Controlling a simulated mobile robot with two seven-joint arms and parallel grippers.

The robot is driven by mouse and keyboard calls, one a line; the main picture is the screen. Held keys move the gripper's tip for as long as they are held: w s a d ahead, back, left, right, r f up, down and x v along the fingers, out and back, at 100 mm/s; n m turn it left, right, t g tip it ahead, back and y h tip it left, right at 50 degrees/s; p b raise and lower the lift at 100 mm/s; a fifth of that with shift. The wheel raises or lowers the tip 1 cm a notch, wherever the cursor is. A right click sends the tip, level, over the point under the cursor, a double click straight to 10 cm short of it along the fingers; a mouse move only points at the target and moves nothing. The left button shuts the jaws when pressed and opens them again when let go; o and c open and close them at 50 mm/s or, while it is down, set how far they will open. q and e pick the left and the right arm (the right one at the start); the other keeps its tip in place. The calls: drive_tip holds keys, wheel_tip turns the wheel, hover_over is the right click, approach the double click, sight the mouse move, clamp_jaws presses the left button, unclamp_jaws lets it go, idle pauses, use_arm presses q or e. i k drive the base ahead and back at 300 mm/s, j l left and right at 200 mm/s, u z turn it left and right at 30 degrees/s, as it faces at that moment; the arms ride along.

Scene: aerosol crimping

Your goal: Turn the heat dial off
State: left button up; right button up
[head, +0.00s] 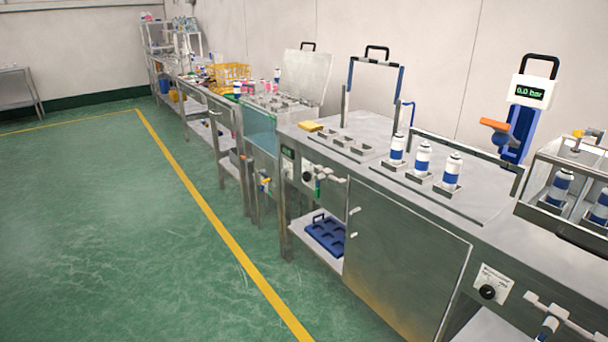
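Two black round dials show on the front of the steel bench line. One dial (307,177) sits on a white plate left of the steel cabinet door, close to a small dark display (288,152). The other dial (487,292) sits on a white plate with small print at the lower right. The print is too small to read, so I cannot tell which is the heat dial or how either is set. Neither of my grippers shows in the head view.
Three blue-and-white cans (423,157) stand in holders on the bench. A clear-sided box (574,180) with more cans is at the right, beside a gauge (529,92) reading 0.0 bar. A blue tray (325,235) lies on a low shelf. Green floor (120,240) at the left is clear.

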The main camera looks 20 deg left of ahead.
sight(307, 177)
drive_tip(key=i+j, duration=0.45)
drive_tip(key=i+j+z, duration=0.1)
drive_tip(key=i+j, duration=0.35)
drive_tip(key=i+j+z, duration=0.1)
drive_tip(key=i+j, duration=0.3)
drive_tip(key=j, duration=0.2)
drive_tip(key=i+j, duration=0.4)
drive_tip(key=j, duration=0.15)
drive_tip(key=i+j+z, duration=0.1)
drive_tip(key=i+j, duration=0.3)
drive_tip(key=j, duration=0.15)
